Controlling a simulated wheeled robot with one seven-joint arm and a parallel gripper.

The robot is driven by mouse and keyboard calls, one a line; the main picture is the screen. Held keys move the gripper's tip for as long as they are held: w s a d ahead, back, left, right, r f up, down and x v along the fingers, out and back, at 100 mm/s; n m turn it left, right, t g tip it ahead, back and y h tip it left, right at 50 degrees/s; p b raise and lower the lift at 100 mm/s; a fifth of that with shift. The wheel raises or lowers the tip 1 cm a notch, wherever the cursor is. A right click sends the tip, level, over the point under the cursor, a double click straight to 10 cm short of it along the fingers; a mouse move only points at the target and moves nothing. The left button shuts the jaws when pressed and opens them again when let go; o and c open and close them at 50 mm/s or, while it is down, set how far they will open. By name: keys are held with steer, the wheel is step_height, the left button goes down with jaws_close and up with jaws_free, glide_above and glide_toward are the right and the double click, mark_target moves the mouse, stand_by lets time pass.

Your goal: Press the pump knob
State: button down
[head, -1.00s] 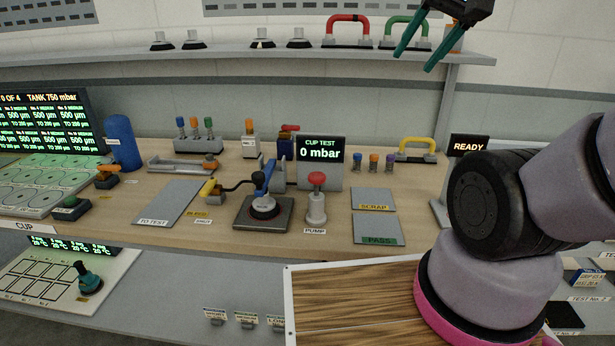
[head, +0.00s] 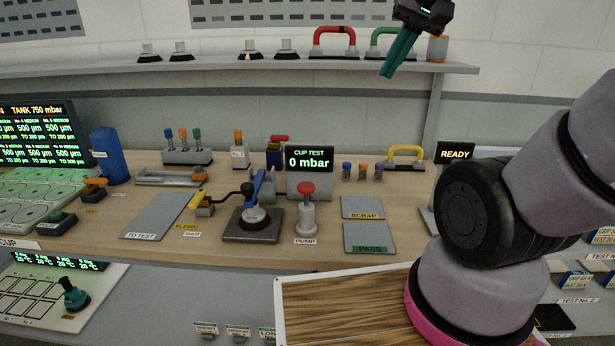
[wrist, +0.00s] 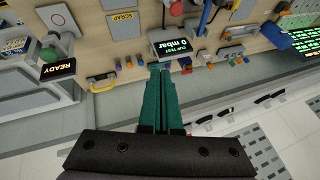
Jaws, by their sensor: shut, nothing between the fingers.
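The pump (head: 306,215) is a pale post with a red knob (head: 306,188) on top, standing on the bench behind its PUMP label. In the wrist view the red knob (wrist: 176,8) appears near the top edge, beyond my fingertips. The CUP TEST display (head: 309,159) behind the pump reads 0 mbar. My gripper (head: 388,74) has teal fingers pointing down, close together and empty. It is high up near the shelf, to the right of the pump and well apart from it. The fingers (wrist: 158,68) also show in the wrist view.
A suction cup stand with a blue lever (head: 255,190) is left of the pump. SCRAP (head: 362,207) and PASS (head: 369,238) plates lie to its right. A yellow handle (head: 406,156) stands behind these. The shelf (head: 210,67) holds cups and red and green handles.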

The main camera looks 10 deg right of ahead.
steer(key=w+a+f+g, duration=0.4)
steer(key=w+a+f, duration=0.2)
steer(key=w, duration=0.2)
steer(key=n+g+h, duration=0.2)
glide_above(307, 184)
steer(key=d, duration=0.1)
step_height(307, 184, down, 8)
steer(key=shift+w, duration=0.25)
steer(key=shift+f, duration=0.1)
steer(key=f, duration=0.9)
steer(key=a+f, duration=0.1)
steer(key=f, duration=0.4)
steer(key=shift+s, duration=0.3)
